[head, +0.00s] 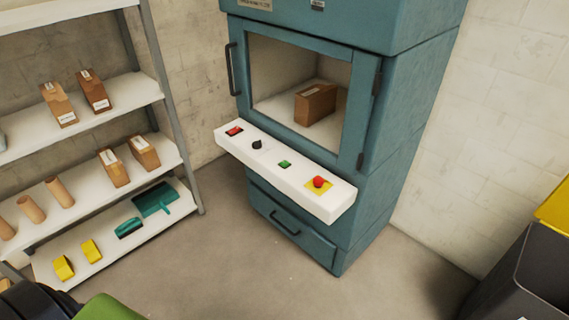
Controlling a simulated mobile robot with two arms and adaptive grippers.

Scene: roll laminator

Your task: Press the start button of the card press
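The teal card press (405,100) stands against the wall at the upper middle, with its windowed door closed. A white control panel (270,160) juts out below the door. On it, from left to right, are a red switch (234,131), a black knob (257,145), a small green button (285,164) and a red mushroom button (319,181) on a yellow plate. No start label is readable. A brown box (315,103) shows inside behind the window. Neither gripper is in view, and nothing touches the panel.
A shelf rack (135,90) on the left holds cartons, brown rolls, yellow items and a teal dustpan (155,199) with a brush. A dark bin (525,275) with a yellow lid is at the right. The floor before the press is clear.

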